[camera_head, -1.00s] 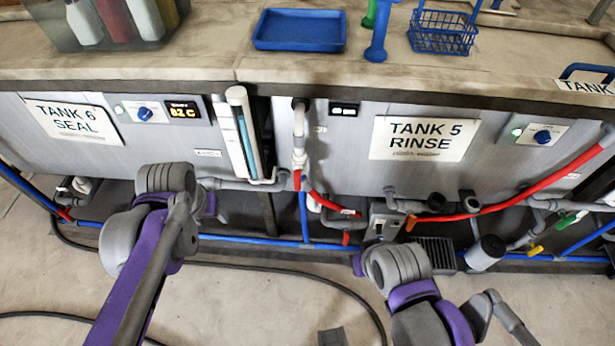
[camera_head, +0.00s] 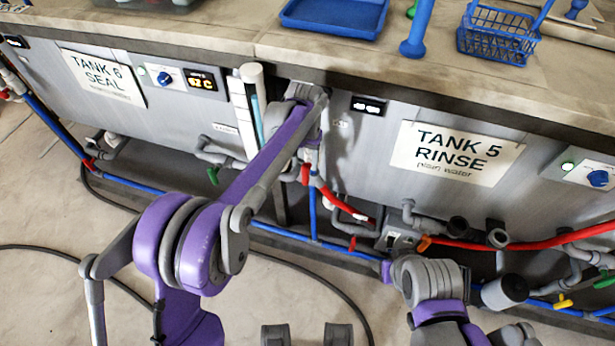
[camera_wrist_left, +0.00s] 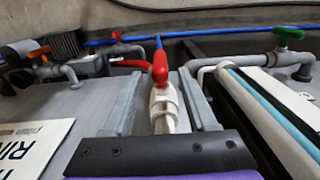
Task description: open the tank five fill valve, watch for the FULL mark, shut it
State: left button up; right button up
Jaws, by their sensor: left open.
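The tank five sign (camera_head: 455,152), reading "TANK 5 RINSE", is on the grey tank front in the head view. A red valve handle (camera_head: 305,174) hangs on a white pipe left of that sign. In the left wrist view, the red handle (camera_wrist_left: 160,66) and its white valve body (camera_wrist_left: 165,103) lie between the fingers of my left gripper (camera_wrist_left: 158,76), which is open. I cannot tell whether either finger touches the valve. In the head view my left arm hides most of the pipe and gripper. No FULL mark is legible.
A white tube with a teal strip (camera_wrist_left: 268,118) runs close beside the left gripper. A green-handled valve (camera_wrist_left: 288,33) and blue pipe lie beyond. In the head view, a red hose (camera_head: 545,243) crosses tank five's lower front; a blue tray (camera_head: 330,17) sits on the counter above.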

aim_at(305, 177)
pick_arm(q)
notch_tip(305, 177, down, 8)
jog(key=shift+f+b, duration=0.2)
jog(key=shift+b, duration=0.15)
grip_shut()
